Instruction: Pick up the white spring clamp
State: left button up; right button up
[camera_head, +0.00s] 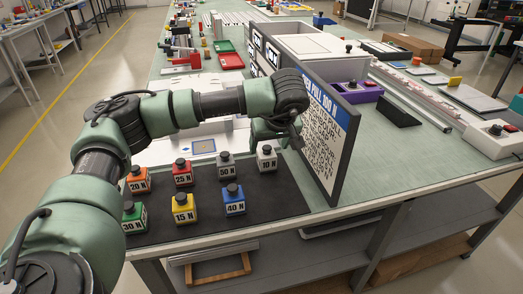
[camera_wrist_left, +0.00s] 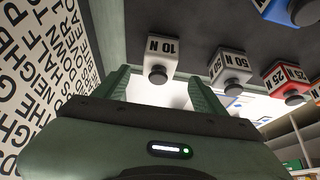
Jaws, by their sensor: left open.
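The white spring clamp (camera_head: 267,160) is a small white block with a black knob, labelled "10 N". It stands at the back right of the black mat (camera_head: 265,205), close to the sign panel. My left gripper (camera_head: 276,138) is just above and behind it, partly hidden by my own wrist. In the left wrist view the white clamp (camera_wrist_left: 150,60) shows ahead, roughly between the two green fingers of my left gripper (camera_wrist_left: 160,80). The fingers are apart with nothing held. I cannot tell the exact gap to the clamp. My right gripper is not in view.
A grey 50 N block (camera_head: 225,167) stands just left of the white one. Red 25 N (camera_head: 182,176), blue 40 N (camera_head: 234,203) and several other coloured blocks share the mat. The upright sign panel (camera_head: 328,140) is close on the right. The mat's right front is bare.

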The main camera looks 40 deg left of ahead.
aim_at(268, 152)
pick_arm(q)
jog(key=shift+w+a+f, duration=0.1)
jog(key=shift+a+f, duration=0.05)
jog(key=shift+w+a+f+p, duration=0.1)
jog(key=shift+f+p, duration=0.1)
jog(key=shift+f, duration=0.35)
jog(key=shift+w+a+f+p, duration=0.1)
jog(key=shift+f+p, duration=0.05)
jog(key=shift+f, duration=0.4)
jog(key=x, duration=0.3)
jog(key=shift+w+a+f+p, duration=0.1)
jog(key=shift+w+f+p, duration=0.05)
jog(key=shift+f+p, duration=0.2)
jog(key=shift+a+f, duration=0.1)
jog(key=shift+f, duration=0.1)
jog(key=shift+w, duration=0.1)
jog(key=shift+c, duration=0.6)
grip_shut()
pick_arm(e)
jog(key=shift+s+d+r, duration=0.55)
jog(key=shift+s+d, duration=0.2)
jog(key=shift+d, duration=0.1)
